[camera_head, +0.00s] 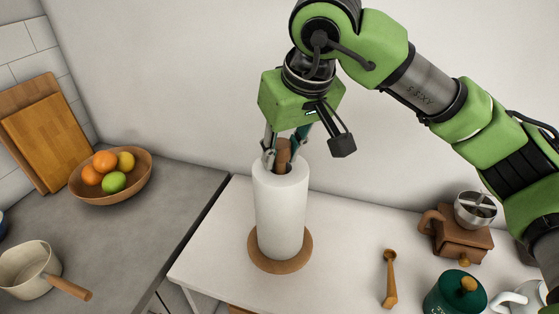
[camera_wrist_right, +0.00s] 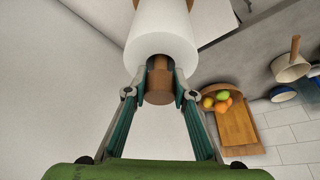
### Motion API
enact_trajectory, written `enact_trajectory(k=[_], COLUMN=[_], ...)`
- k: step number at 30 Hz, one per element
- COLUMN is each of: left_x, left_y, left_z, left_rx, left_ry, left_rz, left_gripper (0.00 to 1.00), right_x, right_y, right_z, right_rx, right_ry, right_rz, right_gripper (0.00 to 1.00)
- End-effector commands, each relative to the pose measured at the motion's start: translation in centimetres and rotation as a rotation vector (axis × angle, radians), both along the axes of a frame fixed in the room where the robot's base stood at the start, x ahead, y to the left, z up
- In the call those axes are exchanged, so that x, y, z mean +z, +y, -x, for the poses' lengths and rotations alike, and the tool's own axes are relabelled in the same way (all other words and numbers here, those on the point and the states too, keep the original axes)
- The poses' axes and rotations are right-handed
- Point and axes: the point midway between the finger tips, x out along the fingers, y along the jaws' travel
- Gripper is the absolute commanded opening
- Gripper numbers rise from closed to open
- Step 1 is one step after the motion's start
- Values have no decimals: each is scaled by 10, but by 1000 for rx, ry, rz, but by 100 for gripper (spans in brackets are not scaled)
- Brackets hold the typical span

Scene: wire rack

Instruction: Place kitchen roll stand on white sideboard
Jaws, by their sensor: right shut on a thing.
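The kitchen roll stand (camera_head: 281,212) is a white paper roll on a round wooden base with a wooden post. It is upright over the left part of the white sideboard (camera_head: 345,235) in the head view; its base appears to touch the top, though a small gap cannot be ruled out. My right gripper (camera_head: 285,150) comes from above and is shut on the top of the wooden post. In the right wrist view, the fingers (camera_wrist_right: 160,90) clasp the post end (camera_wrist_right: 159,98), with the white roll (camera_wrist_right: 161,40) beyond. My left gripper is not in view.
A wooden scoop (camera_head: 390,278), green canister (camera_head: 455,292) and coffee grinder (camera_head: 456,236) stand to the right on the sideboard. A grey counter (camera_head: 150,230) on the left holds a fruit bowl (camera_head: 110,190) and a saucepan (camera_head: 28,270). White top between stand and scoop is clear.

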Motion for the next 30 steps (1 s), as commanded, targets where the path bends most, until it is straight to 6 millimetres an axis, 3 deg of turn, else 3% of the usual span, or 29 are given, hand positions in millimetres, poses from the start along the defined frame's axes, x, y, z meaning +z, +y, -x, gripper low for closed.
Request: enact_trajectory(k=[8,16,28,29,30], left_x=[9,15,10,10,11], left_y=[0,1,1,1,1], left_z=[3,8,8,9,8], left_rx=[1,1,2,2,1], left_ry=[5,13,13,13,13], left_rz=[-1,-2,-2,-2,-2], left_gripper=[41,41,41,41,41], right_x=[-15,-45,-51,-52,-51], right_y=[3,3,3,3,3], right_z=[-14,-16,-16,-15,-15], right_rx=[-1,-1,-1,-1,-1], right_ry=[0,-2,-4,-1,-1], right_rz=[-2,-3,-4,-1,-1], right_gripper=[0,0,0,29,39])
